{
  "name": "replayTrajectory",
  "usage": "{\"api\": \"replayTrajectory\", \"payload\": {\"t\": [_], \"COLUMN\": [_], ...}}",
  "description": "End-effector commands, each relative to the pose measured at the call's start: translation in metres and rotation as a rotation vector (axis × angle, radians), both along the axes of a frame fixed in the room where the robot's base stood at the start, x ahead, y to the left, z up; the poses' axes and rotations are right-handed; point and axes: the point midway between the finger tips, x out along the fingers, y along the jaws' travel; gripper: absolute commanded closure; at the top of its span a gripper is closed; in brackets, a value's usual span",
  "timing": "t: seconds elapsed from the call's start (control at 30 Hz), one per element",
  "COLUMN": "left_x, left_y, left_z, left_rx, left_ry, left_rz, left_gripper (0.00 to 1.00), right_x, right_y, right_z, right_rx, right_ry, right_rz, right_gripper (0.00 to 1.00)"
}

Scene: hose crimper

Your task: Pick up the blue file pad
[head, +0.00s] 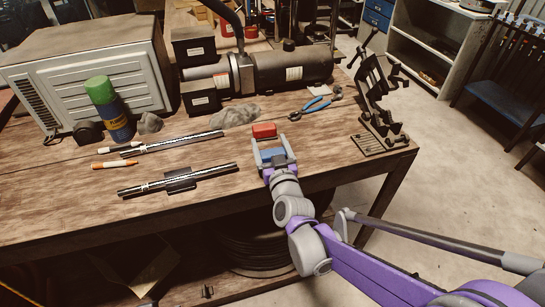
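A small blue block, which looks like the blue file pad (272,154), is low at the tabletop near the front edge, right of the middle. My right gripper (271,150) reaches in from the front, with its two grey fingers spread to the left and right of the blue pad. The pad fills most of the gap, and I cannot tell whether the fingers press on it. A red block (264,130) lies just beyond the fingertips. My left gripper is not in view.
Bare wood lies left of the gripper.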

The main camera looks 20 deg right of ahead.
Motion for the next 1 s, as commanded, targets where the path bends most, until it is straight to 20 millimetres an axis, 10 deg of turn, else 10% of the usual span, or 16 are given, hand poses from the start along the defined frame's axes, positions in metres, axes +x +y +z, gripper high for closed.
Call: {"api": "replayTrajectory", "payload": {"t": [0.3, 0.67, 1.0], "left_x": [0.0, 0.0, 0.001], "left_y": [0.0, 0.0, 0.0], "left_z": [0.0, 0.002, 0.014], "left_rx": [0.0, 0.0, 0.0], "left_ry": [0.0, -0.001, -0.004], "left_rz": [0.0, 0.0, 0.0], "left_gripper": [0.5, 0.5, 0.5], "right_x": [0.0, 0.0, 0.0], "right_y": [0.0, 0.0, 0.0], "right_z": [0.0, 0.009, 0.063], "right_rx": [0.0, 0.0, 0.0], "right_ry": [0.0, 0.0, 0.0], "right_rz": [0.0, 0.0, 0.0], "right_gripper": [0.79, 0.79, 0.79]}}
